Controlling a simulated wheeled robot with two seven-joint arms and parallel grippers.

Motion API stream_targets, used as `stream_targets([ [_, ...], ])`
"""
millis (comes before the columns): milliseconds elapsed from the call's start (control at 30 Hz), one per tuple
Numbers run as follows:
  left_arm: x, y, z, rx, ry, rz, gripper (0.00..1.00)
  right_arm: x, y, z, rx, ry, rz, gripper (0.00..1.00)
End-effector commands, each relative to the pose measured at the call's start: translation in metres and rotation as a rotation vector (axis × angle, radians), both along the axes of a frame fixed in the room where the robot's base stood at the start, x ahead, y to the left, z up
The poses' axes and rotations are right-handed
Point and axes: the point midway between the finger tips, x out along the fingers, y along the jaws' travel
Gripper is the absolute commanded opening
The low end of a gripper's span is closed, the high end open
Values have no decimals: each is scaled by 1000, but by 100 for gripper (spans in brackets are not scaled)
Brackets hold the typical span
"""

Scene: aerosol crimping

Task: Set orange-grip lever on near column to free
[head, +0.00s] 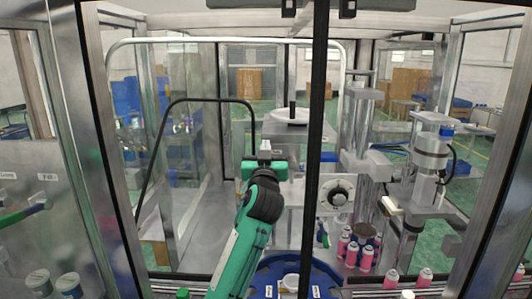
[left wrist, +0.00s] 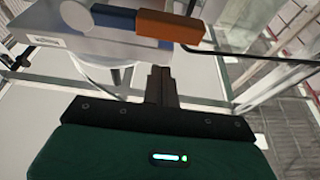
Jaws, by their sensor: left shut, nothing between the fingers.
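The lever's orange grip (left wrist: 170,27) shows at the top of the left wrist view, at the right end of a blue bar (left wrist: 112,18). The bar lies roughly level across a grey-blue housing (left wrist: 60,50) with a small white label that I cannot read. My left gripper (left wrist: 159,72) has its dark fingers together, with nothing between them. The fingertips are just below the orange grip in that picture and look apart from it. In the head view my left gripper (head: 265,148) is raised near the middle; I cannot make out the lever there.
A thin black rod (left wrist: 250,52) runs beside the orange grip. In the head view a dark upright post (head: 316,130) stands right of my arm. Pink cans (head: 352,252) stand at the lower right near a white dial (head: 337,195). A blue round tray (head: 262,275) is at the bottom.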

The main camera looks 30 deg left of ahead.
Motion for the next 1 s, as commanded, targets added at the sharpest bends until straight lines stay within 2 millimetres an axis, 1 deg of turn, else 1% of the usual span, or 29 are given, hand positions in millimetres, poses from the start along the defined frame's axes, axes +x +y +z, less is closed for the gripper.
stream_targets([
  [33, 0, -2, -10, -1, 11, -2, 0, 0, 0, 6, 0, -1, 0, 59],
  [200, -1, -2, -27, -1, 8, -1, 0, 0, 1, 14, 1, -1, 0, 59],
  [300, -1, -2, -34, -1, 6, 0, 0, 0, 1, 17, 1, -1, 0, 59],
  [467, -1, -2, -39, -1, 6, -1, 0, 0, 1, 18, 1, -1, 0, 59],
  [767, -1, -2, -40, -1, 5, -2, 0, 0, 1, 17, 1, -1, 0, 59],
  [867, 0, -2, -41, -6, 2, -1, 0, 0, 1, 15, 1, -1, 0, 59],
  [1000, 3, -2, -43, -29, -13, -2, 0, 0, 1, 6, 1, -1, 0, 59],
])
